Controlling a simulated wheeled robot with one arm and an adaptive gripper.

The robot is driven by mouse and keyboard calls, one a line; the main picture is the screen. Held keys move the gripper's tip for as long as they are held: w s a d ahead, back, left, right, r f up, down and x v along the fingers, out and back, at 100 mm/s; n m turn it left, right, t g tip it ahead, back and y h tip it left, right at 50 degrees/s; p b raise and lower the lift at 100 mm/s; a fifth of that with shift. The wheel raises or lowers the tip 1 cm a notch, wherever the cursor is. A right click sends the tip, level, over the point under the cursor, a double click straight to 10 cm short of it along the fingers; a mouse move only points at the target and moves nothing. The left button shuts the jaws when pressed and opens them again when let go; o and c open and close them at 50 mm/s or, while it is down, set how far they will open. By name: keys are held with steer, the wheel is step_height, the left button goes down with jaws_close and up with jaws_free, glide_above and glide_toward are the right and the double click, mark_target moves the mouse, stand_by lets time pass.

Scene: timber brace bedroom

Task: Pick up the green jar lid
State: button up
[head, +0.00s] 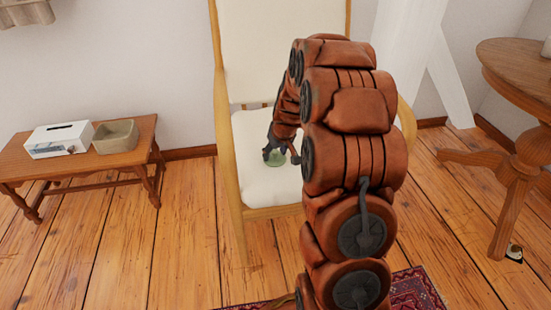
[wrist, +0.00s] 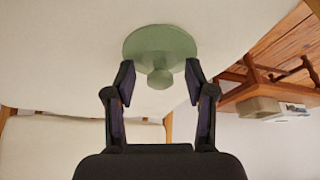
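The green jar lid (wrist: 160,50) is a pale green disc with a round knob, lying on the white seat cushion of the chair (head: 262,185). In the head view the lid (head: 274,157) shows only partly, beside my gripper (head: 280,152). In the wrist view my gripper (wrist: 160,80) is open, with one fingertip on each side of the knob and a gap between each fingertip and the knob. The fingertips are close to the lid's disc; I cannot tell whether they touch it.
The wooden chair arms (head: 231,150) flank the seat. A low wooden bench (head: 75,167) at the left holds a white box (head: 58,139) and a beige basket (head: 115,136). A round wooden table (head: 515,70) stands at the right. A patterned rug (head: 415,290) lies in front.

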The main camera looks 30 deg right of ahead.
jaws_close()
stand_by(0.4)
